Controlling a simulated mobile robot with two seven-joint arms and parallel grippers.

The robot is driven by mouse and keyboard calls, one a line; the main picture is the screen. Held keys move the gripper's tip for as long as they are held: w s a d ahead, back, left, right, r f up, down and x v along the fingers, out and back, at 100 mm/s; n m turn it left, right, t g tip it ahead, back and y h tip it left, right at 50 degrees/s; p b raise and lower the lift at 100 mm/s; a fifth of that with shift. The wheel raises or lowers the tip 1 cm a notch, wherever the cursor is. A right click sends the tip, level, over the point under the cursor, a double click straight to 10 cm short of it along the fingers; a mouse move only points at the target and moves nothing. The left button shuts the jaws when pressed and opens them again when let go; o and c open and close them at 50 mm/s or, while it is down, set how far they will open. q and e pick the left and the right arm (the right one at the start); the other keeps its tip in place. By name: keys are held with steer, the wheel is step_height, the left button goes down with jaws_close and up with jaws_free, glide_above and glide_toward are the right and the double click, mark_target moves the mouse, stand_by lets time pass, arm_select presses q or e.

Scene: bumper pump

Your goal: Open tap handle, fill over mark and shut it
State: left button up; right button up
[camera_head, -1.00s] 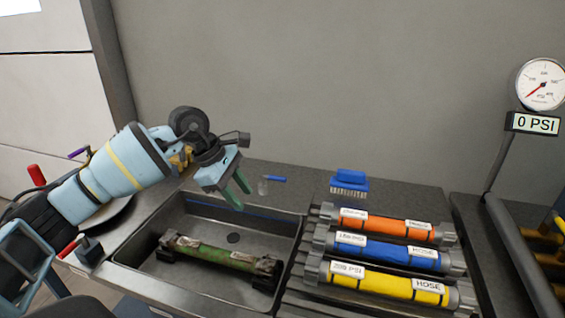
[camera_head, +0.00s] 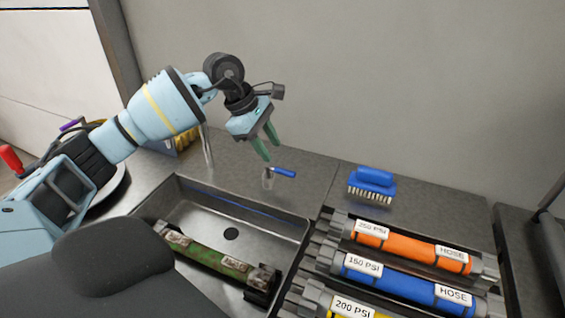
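The tap has a blue handle (camera_head: 284,172) on a small pale fitting behind the sink's back right corner. A thin metal spout (camera_head: 207,150) rises behind the sink, partly hidden by my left arm. My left gripper (camera_head: 264,147) points down with its two green fingers apart and empty. It appears just above the blue handle, not visibly touching it. The sink (camera_head: 290,226) holds a dirty green hose cylinder (camera_head: 220,262), and I see no water in it. My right gripper is not in view.
Orange (camera_head: 412,247), blue (camera_head: 405,282) and yellow (camera_head: 345,306) hose cylinders with PSI labels lie in a rack right of the sink. A blue brush (camera_head: 372,186) stands behind them. A dark rounded shape (camera_head: 112,262) covers the sink's front left.

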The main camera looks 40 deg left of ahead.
mark_target(285, 170)
arm_select(q)
steer(key=x, duration=0.7)
steer(key=shift+w+d+f, duration=0.1)
jaws_close()
